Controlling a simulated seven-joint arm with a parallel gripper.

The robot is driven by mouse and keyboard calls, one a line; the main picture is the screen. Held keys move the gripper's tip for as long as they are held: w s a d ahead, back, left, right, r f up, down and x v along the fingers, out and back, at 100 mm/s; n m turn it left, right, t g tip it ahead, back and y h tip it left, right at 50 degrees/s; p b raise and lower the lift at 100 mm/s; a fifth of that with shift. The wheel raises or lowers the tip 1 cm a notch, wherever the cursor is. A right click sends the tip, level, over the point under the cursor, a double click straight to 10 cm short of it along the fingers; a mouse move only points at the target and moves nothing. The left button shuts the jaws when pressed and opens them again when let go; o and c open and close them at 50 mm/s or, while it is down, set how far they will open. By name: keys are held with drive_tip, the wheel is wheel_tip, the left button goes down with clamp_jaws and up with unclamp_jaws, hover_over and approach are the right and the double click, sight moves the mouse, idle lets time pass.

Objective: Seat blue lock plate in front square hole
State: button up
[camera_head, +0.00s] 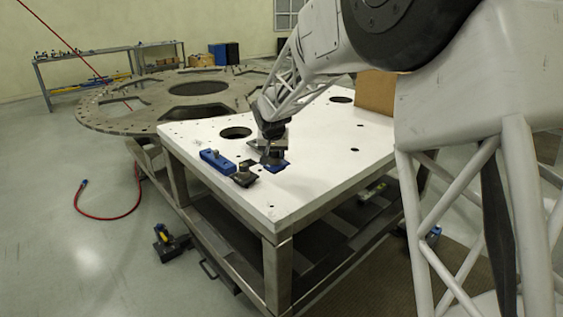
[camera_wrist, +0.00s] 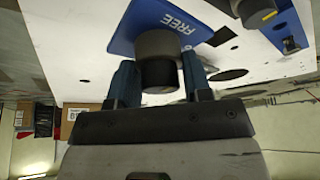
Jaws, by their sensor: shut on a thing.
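The blue lock plate (camera_head: 280,169) is under my gripper (camera_head: 269,154) at the white table's near part. In the wrist view the blue plate (camera_wrist: 135,28) shows the word FREE and a grey and black round knob (camera_wrist: 158,65). My gripper (camera_wrist: 158,88) is shut on this knob, with one finger on each side. I cannot tell whether the plate touches the table top or hangs just above it. The front square hole is not clearly visible; the plate and gripper may hide it.
A dark plate with a knob (camera_head: 244,176) lies left of the blue plate, beside a blue block (camera_head: 217,161). The white table (camera_head: 300,195) has a large round hole (camera_head: 235,133). A brown box (camera_head: 376,92) stands at the back right. The front table top is clear.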

drive_tip(key=w+a, duration=1.2)
drive_tip(key=w, duration=0.3)
drive_tip(key=shift+w+r, duration=0.15)
drive_tip(key=shift+w, duration=0.1)
wheel_tip(320, 180, down, 6)
idle(1.0)
drive_tip(key=shift+f, duration=1.2)
idle(3.8)
